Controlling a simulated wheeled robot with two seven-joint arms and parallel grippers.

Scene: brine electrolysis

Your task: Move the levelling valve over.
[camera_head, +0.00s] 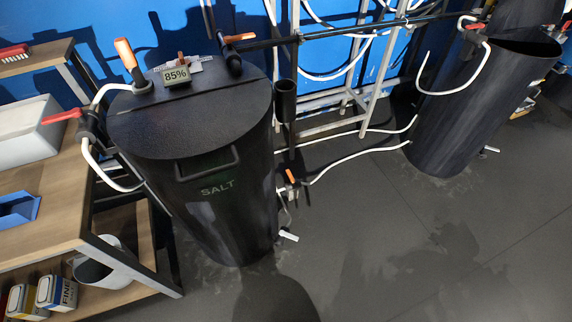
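Several valve handles show, and I cannot tell for certain which is the levelling valve. A small orange handle (291,177) sits low at the right side of the black SALT tank (205,115), by the white hose running to the second tank. Another orange handle (240,38) lies sideways at the black pipe above the SALT tank. A larger orange handle (125,53) stands up on the tank lid, tilted. A red handle (62,117) points left from a fitting at the tank's left side. Neither of my grippers is in view.
A second dark tank (455,105) stands at the right. A metal frame (350,100) with white hoses is between the tanks. A wooden bench (60,185) with a blue tray (18,208) fills the left. The grey floor (400,250) in front is clear.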

